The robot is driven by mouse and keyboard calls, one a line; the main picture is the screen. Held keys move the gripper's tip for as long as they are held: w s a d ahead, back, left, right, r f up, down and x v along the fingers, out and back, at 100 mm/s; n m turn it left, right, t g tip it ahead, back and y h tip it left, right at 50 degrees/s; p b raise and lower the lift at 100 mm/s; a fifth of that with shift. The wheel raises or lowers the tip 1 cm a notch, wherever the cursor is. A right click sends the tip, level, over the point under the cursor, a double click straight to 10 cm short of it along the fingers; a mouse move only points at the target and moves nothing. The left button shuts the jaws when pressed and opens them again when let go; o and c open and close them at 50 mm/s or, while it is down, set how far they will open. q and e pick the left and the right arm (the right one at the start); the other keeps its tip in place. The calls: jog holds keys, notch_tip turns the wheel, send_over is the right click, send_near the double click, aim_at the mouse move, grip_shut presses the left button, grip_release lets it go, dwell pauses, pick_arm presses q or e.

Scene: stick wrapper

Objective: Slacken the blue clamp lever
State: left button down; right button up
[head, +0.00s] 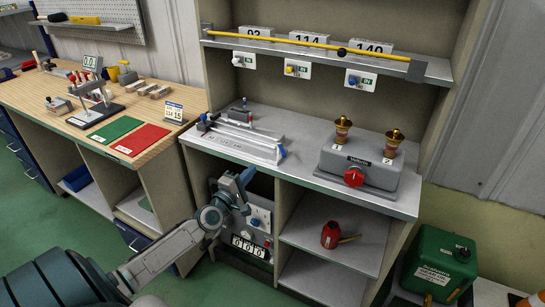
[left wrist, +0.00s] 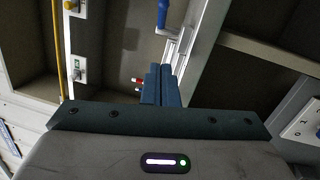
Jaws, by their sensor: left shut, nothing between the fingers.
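A blue clamp lever (head: 280,152) sits at the right end of a long grey metal fixture (head: 240,139) on the grey counter. It also shows in the left wrist view (left wrist: 163,12) near the top edge, beyond my fingertips. My left gripper (head: 246,177) is in front of the counter's front edge, below and left of the lever. Its fingers (left wrist: 160,82) are together, with nothing between them, and apart from the lever. My right gripper is not in view.
A grey box (head: 365,176) with a red knob and two brass-topped fittings stands right of the fixture. A shelf (head: 340,58) with a yellow bar hangs above. Open compartments below hold a red can (head: 331,235) and a control panel (head: 258,218).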

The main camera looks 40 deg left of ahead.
pick_arm(q)
send_near(279, 148)
jog(key=w+a, duration=0.2)
jog(key=shift+w+a, duration=0.25)
jog(key=shift+w, duration=0.1)
jog(key=shift+w+d+r+p, duration=0.3)
jog(key=shift+w+d+p, duration=0.15)
jog(key=shift+w+d, duration=0.65)
jog(key=shift+w, duration=0.05)
jog(key=shift+w+d, duration=0.2)
jog(key=shift+d, duration=0.1)
